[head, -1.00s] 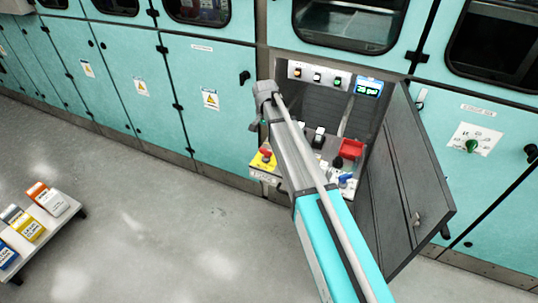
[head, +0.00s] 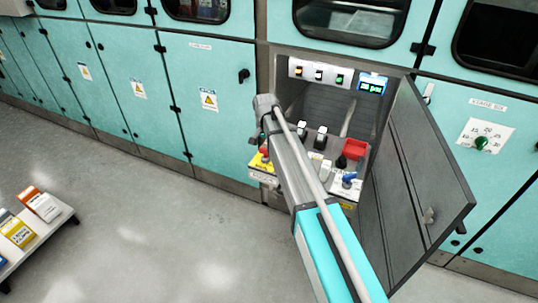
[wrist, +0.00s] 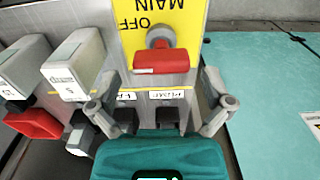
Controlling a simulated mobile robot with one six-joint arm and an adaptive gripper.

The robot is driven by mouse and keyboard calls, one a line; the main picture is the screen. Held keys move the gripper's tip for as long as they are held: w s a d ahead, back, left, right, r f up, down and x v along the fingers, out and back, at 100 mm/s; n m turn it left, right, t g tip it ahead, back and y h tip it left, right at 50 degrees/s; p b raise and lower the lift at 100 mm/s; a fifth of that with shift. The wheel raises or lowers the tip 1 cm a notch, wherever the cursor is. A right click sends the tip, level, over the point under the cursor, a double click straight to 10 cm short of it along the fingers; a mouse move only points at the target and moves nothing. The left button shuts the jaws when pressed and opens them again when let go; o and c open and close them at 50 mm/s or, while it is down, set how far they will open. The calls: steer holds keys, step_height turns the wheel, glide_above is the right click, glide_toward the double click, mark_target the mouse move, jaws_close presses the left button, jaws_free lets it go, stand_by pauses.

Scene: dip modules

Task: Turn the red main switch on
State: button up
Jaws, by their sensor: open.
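The red main switch (wrist: 160,61) has a grey round base on a yellow plate (wrist: 188,22) lettered MAIN and OFF, upside down in the wrist view. Its red bar lies crosswise in that view. In the head view the switch (head: 265,151) is partly hidden by my arm, at the left end of the panel. My gripper (wrist: 159,80) is open and empty. Its fingers are apart, one on each side of the red bar's near edge, with gaps visible in the picture. I cannot tell their depth to the switch.
The open grey cabinet door (head: 418,170) stands right of the panel. White-topped switch blocks (wrist: 73,65), a red box (head: 354,150) and a blue handle (head: 349,178) sit beside the switch. A low table (head: 40,235) stands at left; the floor between is clear.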

mark_target(266, 154)
steer(key=shift+f+b, duration=0.8)
steer(key=shift+f, duration=0.3)
